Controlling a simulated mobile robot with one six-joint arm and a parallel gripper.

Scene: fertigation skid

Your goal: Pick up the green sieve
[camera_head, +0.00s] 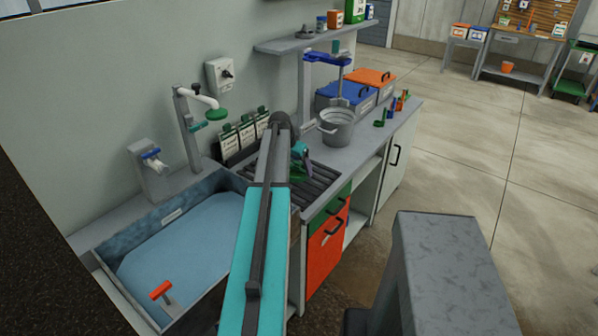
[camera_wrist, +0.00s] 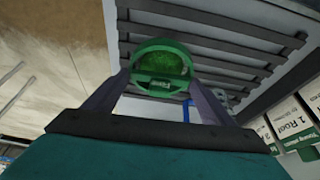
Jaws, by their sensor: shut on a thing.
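The green sieve (camera_wrist: 160,66) is round, with a mesh face and a thick green rim. In the wrist view it sits between the two fingers of my gripper (camera_wrist: 158,88), which is shut on it. In the head view a part of the green sieve (camera_head: 298,170) shows beside my gripper (camera_head: 301,152), over the slatted drain rack (camera_head: 318,190). My arm hides much of it there. I cannot tell whether the sieve touches the slats.
A water-filled sink (camera_head: 185,250) lies left of the rack. A metal pot (camera_head: 337,128) stands to its right. Label cards (camera_head: 246,130) lean at the wall behind. Blue (camera_head: 340,96) and orange (camera_head: 370,82) bins stand farther back on the counter. A green tap head (camera_head: 217,113) hangs above the sink.

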